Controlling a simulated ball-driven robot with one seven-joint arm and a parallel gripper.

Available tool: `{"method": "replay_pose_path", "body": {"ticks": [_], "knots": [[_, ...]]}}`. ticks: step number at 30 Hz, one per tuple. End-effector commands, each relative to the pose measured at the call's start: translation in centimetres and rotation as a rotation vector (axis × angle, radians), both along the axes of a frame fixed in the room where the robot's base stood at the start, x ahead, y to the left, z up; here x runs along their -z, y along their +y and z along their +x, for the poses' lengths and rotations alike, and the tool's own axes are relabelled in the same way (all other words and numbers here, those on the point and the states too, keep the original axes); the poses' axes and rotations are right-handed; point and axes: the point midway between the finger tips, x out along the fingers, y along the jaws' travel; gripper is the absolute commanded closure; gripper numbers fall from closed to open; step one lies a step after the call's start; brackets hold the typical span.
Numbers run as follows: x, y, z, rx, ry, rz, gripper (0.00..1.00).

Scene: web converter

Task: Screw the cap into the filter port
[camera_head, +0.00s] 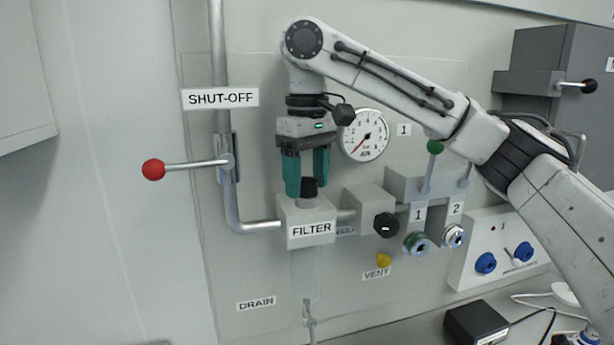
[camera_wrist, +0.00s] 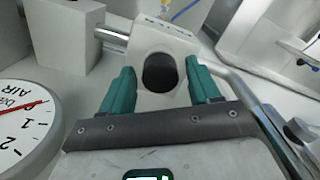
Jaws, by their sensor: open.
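The black cap (camera_head: 309,188) stands upright on top of the light grey filter block (camera_head: 308,217), which carries the FILTER label. My gripper (camera_head: 307,180) points down from above, with its teal fingers open on either side of the cap. In the wrist view the cap (camera_wrist: 160,73) is a dark round shape between the open fingers (camera_wrist: 160,68), with a visible gap on both sides. The cap covers the port, so I cannot tell how deep it sits.
The red-knobbed shut-off lever (camera_head: 154,169) sticks out at left. The pressure gauge (camera_head: 364,135) is close right of my gripper; it also shows in the wrist view (camera_wrist: 22,122). A regulator block with a black knob (camera_head: 386,225) is right of the filter.

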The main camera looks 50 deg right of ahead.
Motion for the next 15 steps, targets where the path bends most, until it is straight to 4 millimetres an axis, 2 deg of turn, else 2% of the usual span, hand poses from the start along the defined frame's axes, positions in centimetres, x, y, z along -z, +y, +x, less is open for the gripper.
{"method": "replay_pose_path", "body": {"ticks": [11,15], "knots": [[-0.01,-0.03,0.0,-0.061,0.0,0.0,0.38],[0.0,-0.05,0.0,-0.171,0.0,-0.001,0.38]]}}
